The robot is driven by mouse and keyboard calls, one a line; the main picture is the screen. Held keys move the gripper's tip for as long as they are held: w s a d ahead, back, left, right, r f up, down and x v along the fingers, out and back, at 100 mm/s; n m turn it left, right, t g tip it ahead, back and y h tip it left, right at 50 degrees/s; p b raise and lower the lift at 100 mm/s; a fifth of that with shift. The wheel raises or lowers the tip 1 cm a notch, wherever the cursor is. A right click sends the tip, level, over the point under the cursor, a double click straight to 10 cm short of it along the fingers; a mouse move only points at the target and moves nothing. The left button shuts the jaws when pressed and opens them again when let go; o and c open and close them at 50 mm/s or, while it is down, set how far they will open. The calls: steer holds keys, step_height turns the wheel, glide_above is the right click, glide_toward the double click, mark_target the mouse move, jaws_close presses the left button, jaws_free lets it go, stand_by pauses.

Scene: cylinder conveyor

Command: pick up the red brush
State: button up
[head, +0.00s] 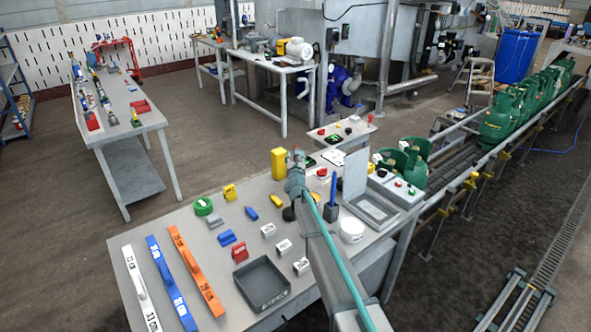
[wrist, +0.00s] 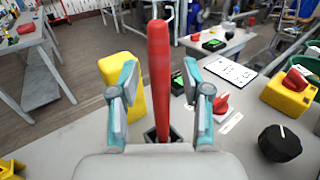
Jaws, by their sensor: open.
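The red brush stands upright in the wrist view (wrist: 159,70), its long red handle rising between my gripper's fingers. Its lower end meets a dark square holder (wrist: 150,136) on the table. My gripper (wrist: 160,88) is open, with one teal-and-grey finger on each side of the handle and a visible gap on both sides. In the head view my gripper (head: 295,172) is at the far edge of the near table, beside a tall yellow block. A small red tip shows by it; my gripper and arm hide most of the brush there.
The yellow block (wrist: 123,88) stands close behind my left finger. A red-and-white switch (wrist: 220,106), a black knob (wrist: 280,143) and a yellow box with a red knob (wrist: 290,92) are at right. A blue brush (head: 332,190) stands nearby. The conveyor (head: 462,160) carries green gas cylinders.

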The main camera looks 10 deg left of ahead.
jaws_close()
stand_by(0.5)
